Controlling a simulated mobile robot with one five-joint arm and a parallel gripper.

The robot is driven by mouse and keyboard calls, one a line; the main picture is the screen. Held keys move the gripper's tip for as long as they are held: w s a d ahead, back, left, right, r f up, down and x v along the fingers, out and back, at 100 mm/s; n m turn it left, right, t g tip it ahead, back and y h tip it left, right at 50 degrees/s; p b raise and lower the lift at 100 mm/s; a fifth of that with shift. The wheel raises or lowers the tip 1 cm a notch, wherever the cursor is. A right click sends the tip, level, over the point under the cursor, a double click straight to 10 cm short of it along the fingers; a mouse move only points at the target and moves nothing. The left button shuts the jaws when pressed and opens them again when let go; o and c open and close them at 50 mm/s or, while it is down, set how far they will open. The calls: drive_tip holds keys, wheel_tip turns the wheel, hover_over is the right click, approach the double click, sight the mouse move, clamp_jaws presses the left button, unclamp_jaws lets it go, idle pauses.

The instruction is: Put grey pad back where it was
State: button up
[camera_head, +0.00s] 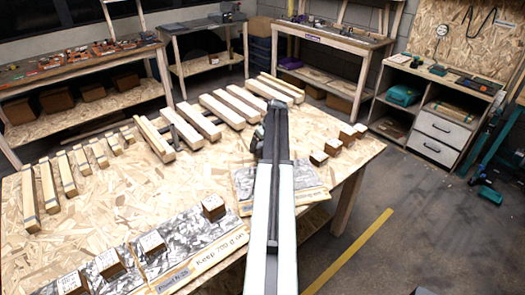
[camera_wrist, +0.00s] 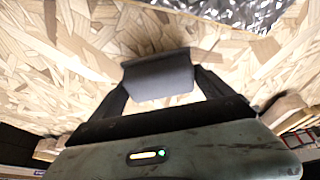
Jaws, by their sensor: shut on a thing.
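The grey pad (camera_wrist: 160,72) is a small block with a darker upper face and a paler lower face. In the wrist view it sits between the two fingers of my gripper (camera_wrist: 160,84), which is shut on it. The pad appears clear of the chipboard table top (camera_wrist: 60,50), though the exact gap cannot be told. In the head view my arm reaches over the table (camera_head: 110,190), with the dark gripper end (camera_head: 258,140) near the table's middle. The pad cannot be made out there.
Wooden bars (camera_head: 222,108) stand in a row along the table's back and left. Labelled blocks (camera_head: 213,207) sit on grey speckled strips, one board reading "Keep 700 g on" (camera_head: 218,254). Small dark-faced blocks (camera_head: 333,146) stand at the right edge. Workbenches line the walls.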

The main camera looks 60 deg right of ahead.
drive_tip(key=f+b, duration=0.4)
drive_tip(key=shift+w+d, duration=0.25)
drive_tip(key=shift+d, duration=0.05)
drive_tip(key=shift+r, duration=0.2)
drive_tip(key=shift+f, duration=0.25)
drive_tip(key=o, duration=0.9)
drive_tip(key=shift+r, duration=0.1)
drive_tip(key=shift+r, duration=0.1)
drive_tip(key=shift+r+p, duration=0.2)
drive_tip(key=shift+p, duration=0.15)
drive_tip(key=p+v, duration=1)
drive_tip(key=v, duration=0.1)
drive_tip(key=shift+s+r+p, duration=0.2)
drive_tip(key=shift+r+p, duration=0.15)
drive_tip(key=shift+p, duration=0.05)
